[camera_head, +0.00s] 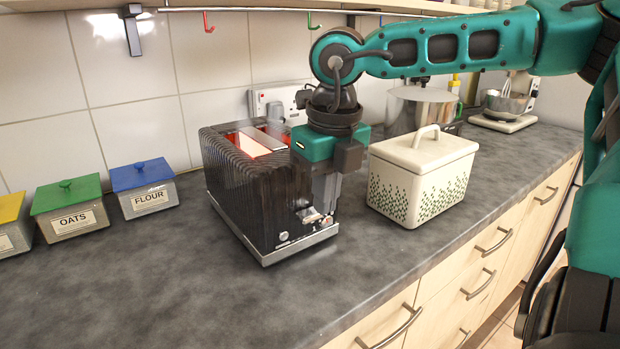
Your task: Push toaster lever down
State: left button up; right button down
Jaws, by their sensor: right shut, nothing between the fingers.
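A dark ribbed toaster (240,190) stands on the grey counter. Its slots glow red and hold pale bread (262,141). My right gripper (322,214) comes down at the toaster's near right end and points downward. Its fingers are shut and empty, low by the toaster's front controls. The lever (309,216) seems to sit low at that end, close to the fingertips; I cannot tell if they touch. A round knob (283,237) shows beside it. My left gripper is not in view.
A cream lidded bin (414,185) stands close to the right of my gripper. Canisters marked FLOUR (147,197) and OATS (72,220) stand at left. A steel pot (405,108) and a scale with a bowl (508,105) are behind. The front left counter (170,290) is clear.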

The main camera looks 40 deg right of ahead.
pick_arm(q)
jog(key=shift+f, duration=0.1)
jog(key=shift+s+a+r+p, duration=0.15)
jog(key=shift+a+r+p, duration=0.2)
jog(key=shift+p, duration=0.45)
pick_arm(e)
notch_tip(320, 180, up, 13)
jog(key=s, duration=0.1)
jog(key=shift+s, duration=0.15)
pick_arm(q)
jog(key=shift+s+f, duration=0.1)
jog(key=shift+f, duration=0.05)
pick_arm(e)
jog(key=shift+a+f, duration=0.1)
